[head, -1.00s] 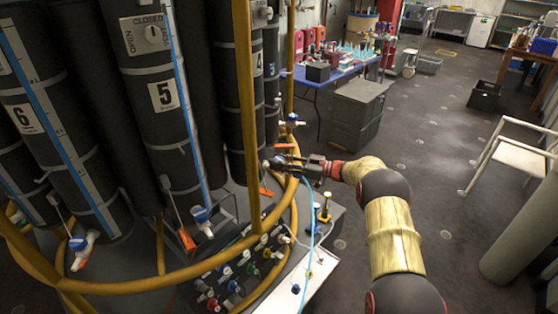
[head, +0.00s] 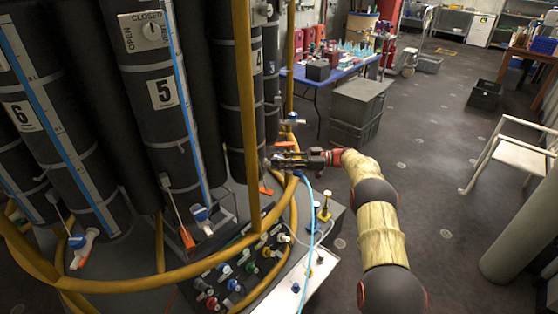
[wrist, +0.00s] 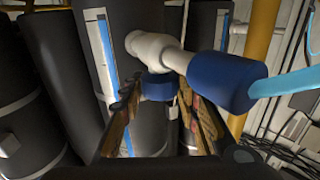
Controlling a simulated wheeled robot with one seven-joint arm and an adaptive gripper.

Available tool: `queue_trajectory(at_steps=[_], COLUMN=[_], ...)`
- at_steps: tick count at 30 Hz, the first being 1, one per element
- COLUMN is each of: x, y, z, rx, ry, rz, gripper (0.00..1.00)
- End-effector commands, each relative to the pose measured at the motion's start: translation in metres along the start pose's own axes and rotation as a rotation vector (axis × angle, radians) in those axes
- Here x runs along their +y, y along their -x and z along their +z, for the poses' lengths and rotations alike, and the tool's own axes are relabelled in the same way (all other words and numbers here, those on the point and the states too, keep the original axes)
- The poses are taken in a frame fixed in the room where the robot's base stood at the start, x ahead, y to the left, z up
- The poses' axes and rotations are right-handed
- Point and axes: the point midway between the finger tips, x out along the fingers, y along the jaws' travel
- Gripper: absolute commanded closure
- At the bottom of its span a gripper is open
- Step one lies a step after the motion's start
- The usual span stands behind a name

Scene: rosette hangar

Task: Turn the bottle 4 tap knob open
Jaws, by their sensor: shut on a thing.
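Bottle 4 is the dark cylinder (head: 256,92) behind the yellow frame in the head view, its number label partly hidden by that frame. Its tap shows in the wrist view as a white body (wrist: 158,48) with a blue knob (wrist: 158,88) below and a larger blue end piece (wrist: 225,80) at right, joined to a light-blue hose (wrist: 290,82). My gripper (head: 272,162) is at the low end of bottle 4. In the wrist view my gripper (wrist: 160,105) has its fingers on both sides of the blue knob, shut on it. The contact faces are partly hidden.
A yellow ring rail (head: 160,284) and upright yellow pole (head: 247,110) stand close to my gripper. A panel of coloured valves (head: 240,275) lies below. Bottle 5 (head: 165,125) stands to the left. Open floor (head: 440,140) lies to the right.

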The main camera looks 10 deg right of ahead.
Motion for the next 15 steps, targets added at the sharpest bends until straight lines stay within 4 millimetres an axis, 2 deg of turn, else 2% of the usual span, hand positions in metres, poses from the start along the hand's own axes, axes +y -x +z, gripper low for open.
queue_trajectory(at_steps=[6,7,15], x=[0.001,0.001,0.0006], y=[-0.0008,-0.0008,-0.0005], z=[-0.0036,-0.0036,-0.0021], rx=[0.002,0.002,0.001], ry=[0.005,0.005,0.003], rz=[0.002,0.002,0.001], gripper=[0.94,0.67,0.52])
